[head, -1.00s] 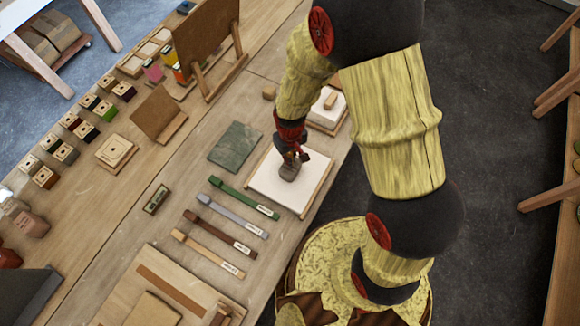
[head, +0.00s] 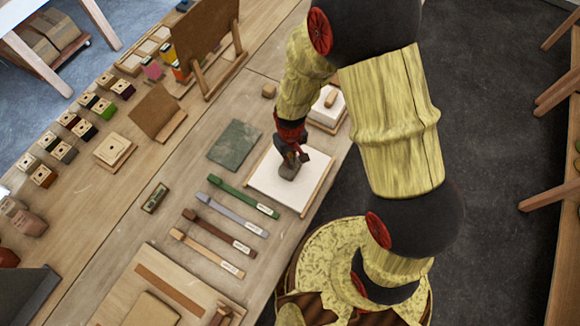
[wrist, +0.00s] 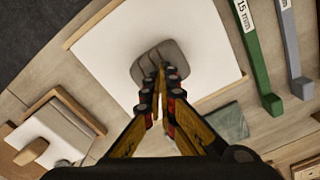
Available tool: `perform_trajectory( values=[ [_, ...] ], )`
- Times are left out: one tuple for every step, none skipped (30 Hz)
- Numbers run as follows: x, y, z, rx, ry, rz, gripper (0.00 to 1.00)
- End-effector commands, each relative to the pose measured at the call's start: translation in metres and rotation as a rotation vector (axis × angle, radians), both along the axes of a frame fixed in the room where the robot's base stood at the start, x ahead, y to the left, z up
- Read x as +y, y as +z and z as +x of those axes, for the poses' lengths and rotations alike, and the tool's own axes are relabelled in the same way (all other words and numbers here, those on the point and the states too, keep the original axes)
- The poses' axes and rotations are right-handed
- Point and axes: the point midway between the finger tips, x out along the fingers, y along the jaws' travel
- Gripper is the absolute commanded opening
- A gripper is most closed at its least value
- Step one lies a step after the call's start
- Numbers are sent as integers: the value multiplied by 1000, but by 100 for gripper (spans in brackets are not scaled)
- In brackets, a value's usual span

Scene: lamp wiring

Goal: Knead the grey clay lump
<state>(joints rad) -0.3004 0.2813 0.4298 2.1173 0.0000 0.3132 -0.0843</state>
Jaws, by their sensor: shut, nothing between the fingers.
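The grey clay lump (wrist: 151,58) lies on a white board with wooden edge strips (wrist: 215,50). Its top shows grooves running side by side in the wrist view. In the head view the lump (head: 289,172) is partly hidden under my gripper (head: 291,155). My gripper (wrist: 162,72) is shut, with its fingertips together over the near side of the lump and nothing between them. I cannot tell whether the tips touch the clay.
A green strip (head: 243,197) and several other labelled strips lie beside the board. A dark green mat (head: 234,146) lies beyond it. A second white board with a wooden block (wrist: 36,150) stands close by. An upright brown panel (head: 207,45) stands farther back.

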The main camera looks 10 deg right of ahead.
Motion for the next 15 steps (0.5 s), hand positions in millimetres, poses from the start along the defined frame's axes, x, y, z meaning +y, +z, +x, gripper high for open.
perform_trajectory(
  values=[
    [0,-2,0,0,0,0,0],
    [0,-3,0,0,0,0,0],
    [0,-4,0,0,0,0,0],
    [0,-5,0,0,0,0,0],
    [0,-6,0,0,0,0,0],
    [0,-7,0,0,0,0,0],
    [0,-8,0,0,0,0,0],
    [0,-9,0,0,0,0,0],
    [0,-9,0,0,0,0,0],
    [0,-8,0,0,0,0,0],
    [0,-8,0,0,0,0,0],
    [0,-8,0,0,0,0,0],
    [0,-8,0,0,0,0,0],
    [0,-8,0,0,0,0,0],
    [0,-7,0,0,0,0,0]
  ],
)
